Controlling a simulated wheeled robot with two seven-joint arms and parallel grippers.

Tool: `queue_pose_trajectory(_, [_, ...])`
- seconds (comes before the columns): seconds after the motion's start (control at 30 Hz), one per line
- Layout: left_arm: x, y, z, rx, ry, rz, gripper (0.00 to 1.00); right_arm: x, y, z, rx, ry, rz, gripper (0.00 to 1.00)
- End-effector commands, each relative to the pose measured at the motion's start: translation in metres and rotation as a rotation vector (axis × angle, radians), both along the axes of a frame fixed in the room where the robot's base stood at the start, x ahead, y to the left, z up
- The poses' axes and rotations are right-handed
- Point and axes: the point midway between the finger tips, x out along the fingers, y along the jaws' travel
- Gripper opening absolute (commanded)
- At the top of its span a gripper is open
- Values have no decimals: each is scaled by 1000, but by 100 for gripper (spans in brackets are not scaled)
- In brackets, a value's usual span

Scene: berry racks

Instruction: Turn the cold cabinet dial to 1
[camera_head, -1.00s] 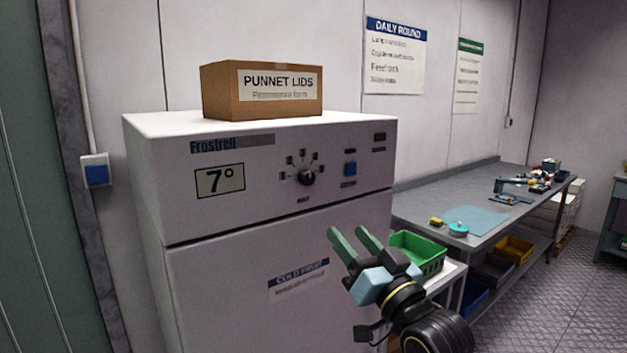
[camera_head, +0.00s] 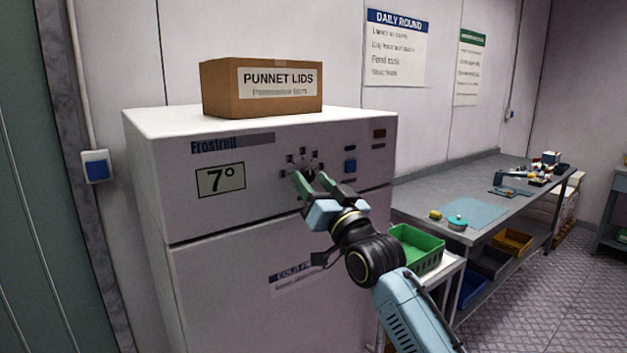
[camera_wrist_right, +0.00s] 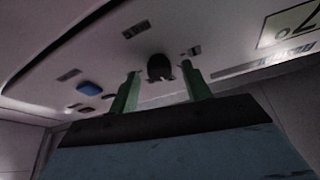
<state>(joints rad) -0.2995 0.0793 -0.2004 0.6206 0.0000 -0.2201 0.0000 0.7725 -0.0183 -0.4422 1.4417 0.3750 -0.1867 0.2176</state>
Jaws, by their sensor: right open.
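The white cold cabinet (camera_head: 215,265) stands against the wall, with a display (camera_head: 220,180) reading 7°. Its black dial (camera_head: 311,169) is on the front panel, ringed by several small dark marks, and is partly hidden by my gripper in the head view. My right gripper (camera_head: 311,180) is open, its green fingers reaching up to the panel at the dial. In the right wrist view the dial (camera_wrist_right: 160,67) shows between and just beyond the two fingertips (camera_wrist_right: 160,82); I cannot tell whether they touch it. The mark numbers are too small to read. My left gripper is out of view.
A blue button (camera_head: 350,166) sits right of the dial. A PUNNET LIDS box (camera_head: 225,90) stands on the cabinet. A green crate (camera_head: 418,250) on a white stand and a grey workbench (camera_head: 480,238) are to the right.

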Motion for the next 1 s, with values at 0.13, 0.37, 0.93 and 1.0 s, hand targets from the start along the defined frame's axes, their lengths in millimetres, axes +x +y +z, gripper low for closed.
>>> queue_pose_trajectory(0.13, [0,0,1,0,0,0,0,3,2,2,0,0,0,48])
queue_pose_trajectory(0.37, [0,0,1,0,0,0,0,3,2,2,0,0,0,48])
queue_pose_trajectory(0.93, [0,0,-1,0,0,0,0,3,2,1,-13,-9,0,4])
queue_pose_trajectory(1.0, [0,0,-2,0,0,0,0,4,2,0,-29,-20,0,4])
